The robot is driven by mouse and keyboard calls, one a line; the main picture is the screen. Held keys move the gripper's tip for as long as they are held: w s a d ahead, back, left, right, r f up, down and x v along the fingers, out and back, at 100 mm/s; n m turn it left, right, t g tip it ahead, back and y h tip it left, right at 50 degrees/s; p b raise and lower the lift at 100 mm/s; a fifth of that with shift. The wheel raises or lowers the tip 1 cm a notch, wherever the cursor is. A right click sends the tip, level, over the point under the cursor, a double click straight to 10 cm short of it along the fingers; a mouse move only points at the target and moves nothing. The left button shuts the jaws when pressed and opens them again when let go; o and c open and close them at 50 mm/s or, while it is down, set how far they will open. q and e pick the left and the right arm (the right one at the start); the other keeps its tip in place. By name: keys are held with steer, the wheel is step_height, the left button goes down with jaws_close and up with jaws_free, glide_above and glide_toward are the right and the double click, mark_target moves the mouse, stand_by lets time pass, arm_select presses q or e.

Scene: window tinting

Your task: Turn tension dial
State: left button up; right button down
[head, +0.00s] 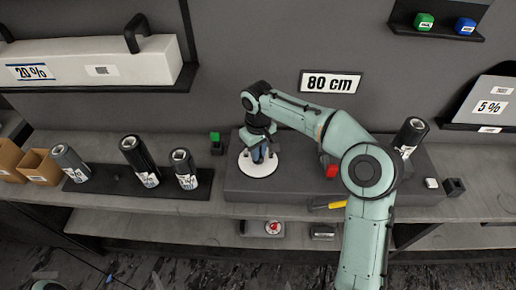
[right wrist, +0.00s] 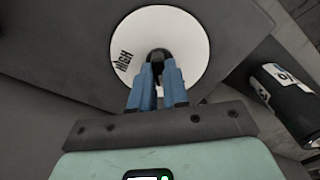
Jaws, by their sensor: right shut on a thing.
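The tension dial has a white round plate (head: 245,166) on the left part of a dark grey block (head: 290,185) on the bench. In the right wrist view the plate (right wrist: 195,38) carries the word HIGH on its left side, and a dark knob (right wrist: 158,56) stands at its centre. My right gripper (head: 262,156) reaches down over the dial from above. In the right wrist view its blue fingers (right wrist: 160,80) are shut on the knob, which they partly hide. Any other marks on the plate are not readable. My left gripper is not in view.
Several dark film rolls (head: 140,160) stand on a black mat left of the block. Another roll (head: 410,135) stands behind my right arm. A red object (head: 331,171) and a yellow-handled tool (head: 328,205) are near my forearm. A small green-topped block (head: 215,140) stands left of the dial.

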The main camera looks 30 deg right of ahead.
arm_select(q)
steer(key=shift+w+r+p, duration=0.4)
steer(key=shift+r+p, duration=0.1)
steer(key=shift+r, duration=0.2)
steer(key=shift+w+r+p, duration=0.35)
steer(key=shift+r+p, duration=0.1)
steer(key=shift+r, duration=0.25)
arm_select(e)
steer(key=shift+n, duration=2.1)
steer(key=c, duration=1.1)
jaws_free()
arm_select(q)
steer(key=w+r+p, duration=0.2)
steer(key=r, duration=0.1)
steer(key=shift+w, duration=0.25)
arm_select(e)
step_height(320, 180, up, 13)
steer(key=shift+r, duration=0.2)
steer(key=shift+f, duration=0.1)
